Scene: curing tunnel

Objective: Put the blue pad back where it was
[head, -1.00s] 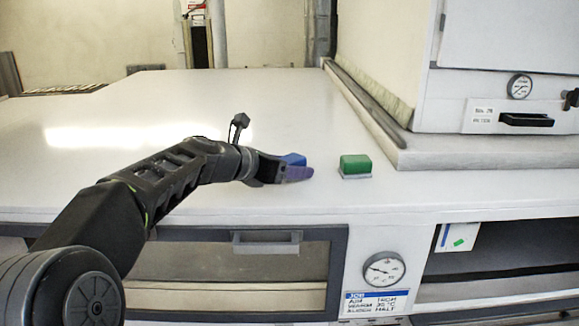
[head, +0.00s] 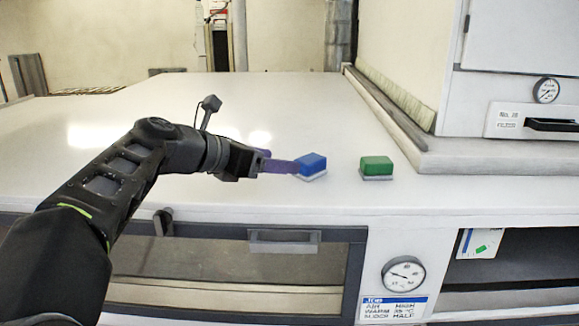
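The blue pad (head: 312,163) sits on a light grey base on the white worktop, turned slightly. The green pad (head: 377,165) stands to its right on a similar base, with a gap of bare worktop between them. My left gripper (head: 283,161) is just left of the blue pad. Its two purple fingers look parted, with nothing seen between them. The near fingertip overlaps the blue pad's left edge in the picture; I cannot tell whether it touches. My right gripper is not in view.
A white cabinet with a gauge (head: 546,90) and black handle stands on a raised grey ledge (head: 480,158) at the right. Below the front edge are a framed window (head: 270,262), a dial (head: 404,275) and an open bay (head: 520,260). The worktop behind is clear.

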